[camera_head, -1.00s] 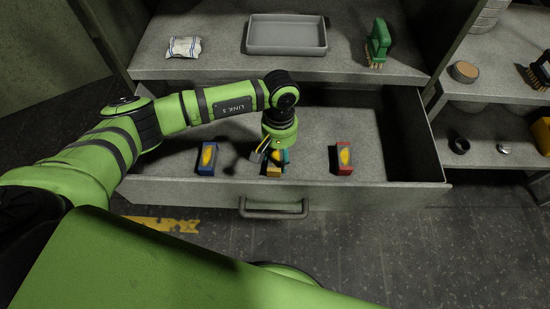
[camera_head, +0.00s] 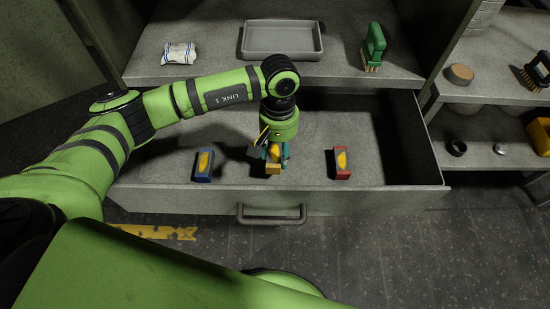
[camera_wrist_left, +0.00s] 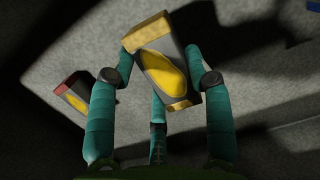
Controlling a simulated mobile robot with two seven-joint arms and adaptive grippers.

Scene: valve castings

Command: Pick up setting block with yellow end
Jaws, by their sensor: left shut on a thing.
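The setting block with yellow end (camera_head: 273,168) is grey with yellow ends and a yellow oval on its face. It is between the teal fingers of my left gripper (camera_head: 275,155), over the front part of the open drawer. In the left wrist view, the fingers (camera_wrist_left: 163,85) are shut around the block (camera_wrist_left: 164,68), which sits tilted between them. The block seems slightly above the drawer floor. A block with blue ends (camera_head: 203,164) stands to its left and a block with red ends (camera_head: 340,162) to its right. The red-ended one also shows in the wrist view (camera_wrist_left: 72,95). My right gripper is out of view.
The open drawer (camera_head: 400,198) has free floor around the blocks. On the surface behind it are a grey tray (camera_head: 282,55), a cloth packet (camera_head: 179,53) and a green-handled brush (camera_head: 374,45). Shelves with small parts stand at the right.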

